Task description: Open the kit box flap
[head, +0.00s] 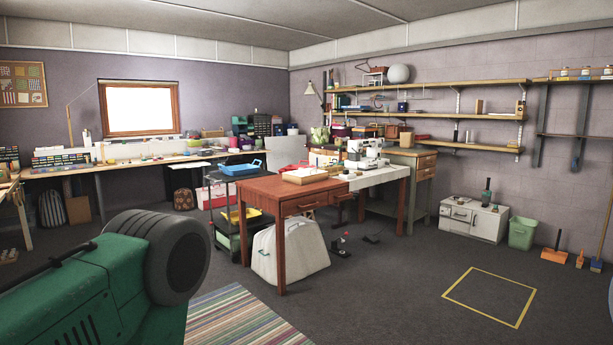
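I cannot tell which thing in the head view is the kit box, and no flap can be made out. An open, shallow pale box (305,177) lies on the left part of the brown wooden table (266,198). Neither of my grippers shows in this view.
A black cart (238,190) with a blue tray (240,168) stands left of the table. A white sewing machine (364,153) is on the table. A striped rug (246,318) lies in front. Dark floor (390,290) is clear at right, around a yellow outline (490,313).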

